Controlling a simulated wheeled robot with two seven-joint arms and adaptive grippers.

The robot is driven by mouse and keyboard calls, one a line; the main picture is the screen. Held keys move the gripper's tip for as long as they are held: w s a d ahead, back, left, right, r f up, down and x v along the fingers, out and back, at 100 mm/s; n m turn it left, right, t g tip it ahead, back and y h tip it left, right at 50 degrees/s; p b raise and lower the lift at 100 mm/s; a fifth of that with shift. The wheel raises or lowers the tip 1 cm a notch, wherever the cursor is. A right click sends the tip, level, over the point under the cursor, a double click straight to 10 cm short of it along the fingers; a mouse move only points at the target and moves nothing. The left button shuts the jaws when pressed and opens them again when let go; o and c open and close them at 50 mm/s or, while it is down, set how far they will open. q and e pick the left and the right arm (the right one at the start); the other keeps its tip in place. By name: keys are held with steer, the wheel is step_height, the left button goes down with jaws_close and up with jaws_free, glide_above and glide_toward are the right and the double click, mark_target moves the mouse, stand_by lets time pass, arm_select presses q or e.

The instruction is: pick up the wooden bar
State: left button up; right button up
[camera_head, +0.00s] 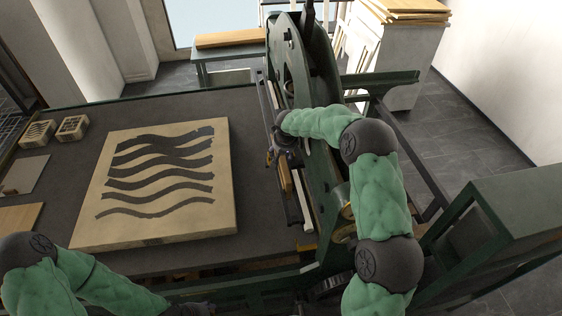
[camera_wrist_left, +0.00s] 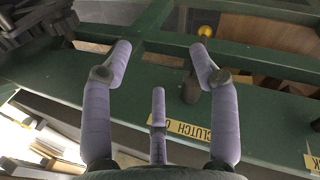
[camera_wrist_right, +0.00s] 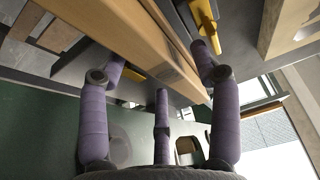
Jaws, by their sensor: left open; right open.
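A wooden bar (camera_wrist_right: 135,42) runs slantwise across the right wrist view, close to my right gripper (camera_wrist_right: 160,50). Its three purple fingers are spread open, and the bar passes between or just beyond them; I cannot tell if they touch it. In the head view my right gripper (camera_head: 276,152) is at the near side of the green press wheel, and a short tan wooden piece (camera_head: 286,176) shows just below it, probably the same bar, partly hidden. My left gripper (camera_wrist_left: 160,50) is open and empty in front of a green beam with yellow labels; in the head view it is mostly cut off at the bottom edge.
A large slab (camera_head: 150,217) with dark wavy stripes lies on the grey press bed (camera_head: 240,105). Two small wooden blocks (camera_head: 73,128) sit at the bed's far left. The green press wheel (camera_head: 285,50) stands beside my right arm. A plank (camera_head: 230,38) rests on a back bench.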

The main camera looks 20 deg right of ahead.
steer(key=c, duration=1.2)
steer(key=shift+o, duration=0.2)
steer(key=shift+r, duration=0.1)
